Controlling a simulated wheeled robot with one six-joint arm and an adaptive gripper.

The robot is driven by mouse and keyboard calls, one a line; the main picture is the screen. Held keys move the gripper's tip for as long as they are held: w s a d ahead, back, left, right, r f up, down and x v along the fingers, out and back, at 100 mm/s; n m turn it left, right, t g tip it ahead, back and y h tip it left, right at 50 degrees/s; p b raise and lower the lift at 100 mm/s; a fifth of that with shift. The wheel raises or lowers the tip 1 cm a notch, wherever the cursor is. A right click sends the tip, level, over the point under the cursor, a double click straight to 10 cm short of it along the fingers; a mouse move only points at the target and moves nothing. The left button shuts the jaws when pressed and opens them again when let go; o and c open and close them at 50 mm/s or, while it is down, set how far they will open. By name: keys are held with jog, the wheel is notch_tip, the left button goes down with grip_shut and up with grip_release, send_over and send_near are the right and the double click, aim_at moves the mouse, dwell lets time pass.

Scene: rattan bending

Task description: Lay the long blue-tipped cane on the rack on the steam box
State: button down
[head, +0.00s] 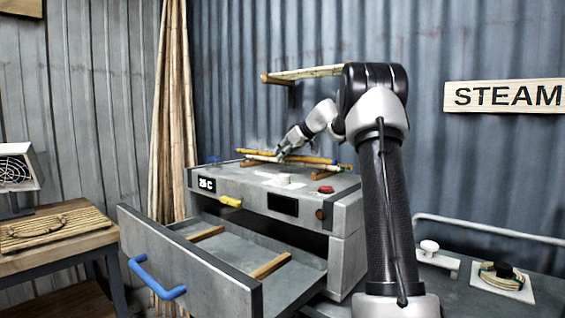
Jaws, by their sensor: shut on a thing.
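The steam box (345,220) stands in the middle of the head view, with a rack of short wooden bars (249,163) on its top. My gripper (279,155) is low over the rack, shut on the long pale blue-tipped cane (262,158). Blue shows at the left near the box's back corner and at the right end. The cane lies across the rack bars or just above them; I cannot tell whether it touches. A yellow cane (312,159) lies close behind it. My fingers hide the gripped part.
The box's drawer (190,262) is pulled out, with a blue handle (158,278) and wooden bars inside. A white knob (283,180) and red button (326,189) are on the box top. A wall shelf (305,73) hangs above. Tall poles (170,130) stand behind left.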

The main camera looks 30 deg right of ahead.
jog(key=shift+f, duration=1.55)
jog(key=shift+f, duration=0.15)
jog(key=c, duration=1.3)
grip_release()
jog(key=shift+c, duration=0.2)
